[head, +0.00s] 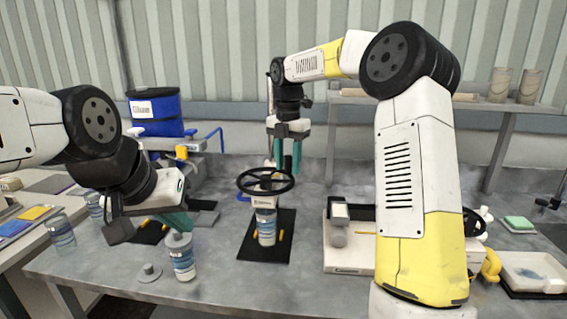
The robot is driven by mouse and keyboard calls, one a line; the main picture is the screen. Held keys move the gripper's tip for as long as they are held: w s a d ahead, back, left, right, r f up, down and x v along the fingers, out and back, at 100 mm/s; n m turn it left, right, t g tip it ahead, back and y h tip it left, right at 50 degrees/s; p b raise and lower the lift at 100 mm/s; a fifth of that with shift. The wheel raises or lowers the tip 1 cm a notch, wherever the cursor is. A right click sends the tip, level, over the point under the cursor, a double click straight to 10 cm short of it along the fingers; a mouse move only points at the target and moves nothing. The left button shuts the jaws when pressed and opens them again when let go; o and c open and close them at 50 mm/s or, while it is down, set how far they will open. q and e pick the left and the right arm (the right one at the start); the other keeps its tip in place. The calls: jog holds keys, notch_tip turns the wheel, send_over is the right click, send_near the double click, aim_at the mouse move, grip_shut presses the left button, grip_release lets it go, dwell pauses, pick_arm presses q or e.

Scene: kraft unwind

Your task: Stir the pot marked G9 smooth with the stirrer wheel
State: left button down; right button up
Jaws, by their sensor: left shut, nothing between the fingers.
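The stirrer wheel (265,181) is a black spoked handwheel over the middle of the bench. A pot with a blue and white banded label (266,226) stands upright beneath it on a black mat. A similar pot (181,258) stands to the left, near the front edge. The pot markings are too small to read, so I cannot tell which is G9. My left gripper (178,222) is shut and empty, just above the left pot's top; I cannot tell whether it touches. My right gripper (288,156) is above and behind the wheel, teal fingers apart, apparently empty.
A grey knobbed disc (149,272) lies near the bench's front edge. More banded pots (61,232) stand at the far left. A blue drum (155,111) stands behind. A pale scale-like device (345,247) and a white tray (533,272) are to the right, partly behind my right arm.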

grip_shut()
dwell(1.2)
